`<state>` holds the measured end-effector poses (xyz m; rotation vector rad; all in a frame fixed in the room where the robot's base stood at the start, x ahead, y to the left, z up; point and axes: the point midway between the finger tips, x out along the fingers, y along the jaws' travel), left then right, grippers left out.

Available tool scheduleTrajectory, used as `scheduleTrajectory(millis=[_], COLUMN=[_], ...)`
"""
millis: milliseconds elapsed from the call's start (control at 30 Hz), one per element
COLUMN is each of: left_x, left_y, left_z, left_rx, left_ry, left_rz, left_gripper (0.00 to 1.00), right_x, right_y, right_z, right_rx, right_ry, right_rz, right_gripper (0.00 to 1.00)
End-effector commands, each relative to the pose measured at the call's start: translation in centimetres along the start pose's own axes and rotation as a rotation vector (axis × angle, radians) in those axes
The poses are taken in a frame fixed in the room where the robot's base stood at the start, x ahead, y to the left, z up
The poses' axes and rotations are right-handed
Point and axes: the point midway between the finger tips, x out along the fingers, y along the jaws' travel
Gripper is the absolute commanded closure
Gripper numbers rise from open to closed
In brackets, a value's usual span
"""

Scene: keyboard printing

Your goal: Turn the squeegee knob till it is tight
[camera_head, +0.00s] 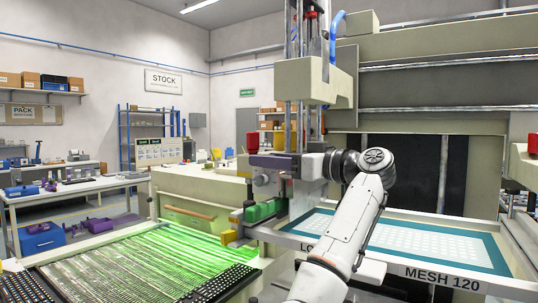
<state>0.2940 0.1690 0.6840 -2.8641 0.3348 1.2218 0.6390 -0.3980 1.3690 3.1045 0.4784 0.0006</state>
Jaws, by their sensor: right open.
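A red knob (252,143) stands upright at the left end of the press head, in the middle of the head view. My right gripper (261,168) reaches in from the right, just below and beside this knob. It is open, and I see nothing held in it. Whether a finger touches the knob is too small to tell. A second red knob (532,143) shows at the right edge, far from the gripper. The squeegee itself cannot be made out clearly. My left gripper is not in view.
Below the gripper is a green block (262,211) with a yellow part (229,237). A framed screen (430,241) marked MESH 120 lies right of my forearm. Green light falls on the keyboard bed (150,262) at lower left. The cream press head (306,80) stands close above the wrist.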

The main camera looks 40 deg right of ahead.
Motion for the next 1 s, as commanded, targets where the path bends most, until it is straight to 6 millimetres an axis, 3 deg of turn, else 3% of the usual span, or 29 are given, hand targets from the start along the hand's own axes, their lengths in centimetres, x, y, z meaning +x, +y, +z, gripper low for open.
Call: scheduleTrajectory(millis=[367,600,1000], left_x=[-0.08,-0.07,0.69], left_y=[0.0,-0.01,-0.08], left_z=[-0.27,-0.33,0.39], left_rx=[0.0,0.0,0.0], left_ry=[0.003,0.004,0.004], left_rz=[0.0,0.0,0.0], left_gripper=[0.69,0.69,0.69], right_x=[0.63,0.61,0.62], right_y=[-0.02,-0.02,-0.06], right_z=[0.04,0.04,0.37], right_rx=[0.0,0.0,-0.004], right_ry=[-0.001,-0.001,-0.003], right_rz=[0.001,0.001,0.079], right_gripper=[0.57,0.96,0.96])
